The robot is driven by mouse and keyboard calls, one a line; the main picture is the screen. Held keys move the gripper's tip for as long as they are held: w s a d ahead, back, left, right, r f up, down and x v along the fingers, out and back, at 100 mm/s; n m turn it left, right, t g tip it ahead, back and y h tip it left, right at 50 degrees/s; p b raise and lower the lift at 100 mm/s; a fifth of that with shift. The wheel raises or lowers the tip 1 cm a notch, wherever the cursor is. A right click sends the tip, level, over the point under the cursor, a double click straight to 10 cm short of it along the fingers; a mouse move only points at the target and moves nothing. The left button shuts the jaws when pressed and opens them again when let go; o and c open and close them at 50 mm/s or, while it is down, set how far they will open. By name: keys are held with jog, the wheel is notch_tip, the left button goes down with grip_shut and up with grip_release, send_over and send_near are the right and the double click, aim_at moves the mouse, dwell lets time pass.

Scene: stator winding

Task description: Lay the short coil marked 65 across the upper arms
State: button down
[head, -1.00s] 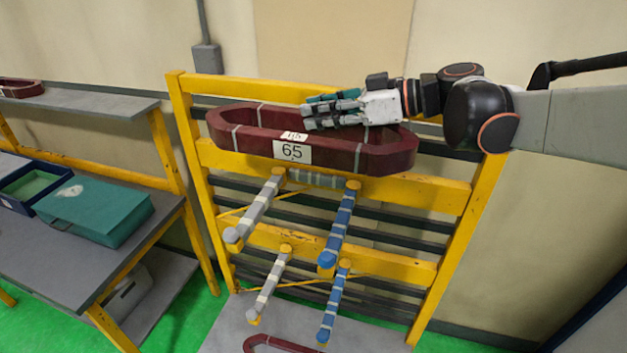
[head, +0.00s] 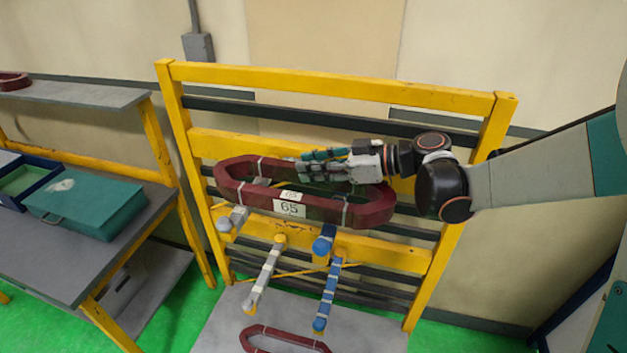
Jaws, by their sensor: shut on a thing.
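The dark red short coil (head: 240,203), with white tags reading 65 on its front side, is level above the upper arms of the yellow rack. My gripper (head: 310,165) is shut on the coil's far side, with its fingers partly hiding that side. The grey upper arm (head: 233,219) and the blue upper arm (head: 323,241) show their tips in front of the coil; the coil covers most of their length. I cannot tell whether the coil touches them.
The yellow rack (head: 330,83) also has a grey lower arm (head: 262,280) and a blue lower arm (head: 329,298). Another red coil (head: 280,332) lies on the grey base below. A bench with a teal box (head: 88,208) stands at left.

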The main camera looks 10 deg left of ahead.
jog(key=shift+f, duration=1.9)
jog(key=c, duration=1.4)
grip_release()
jog(key=shift+s, duration=0.1)
jog(key=v, duration=1.2)
jog(key=shift+d, duration=0.1)
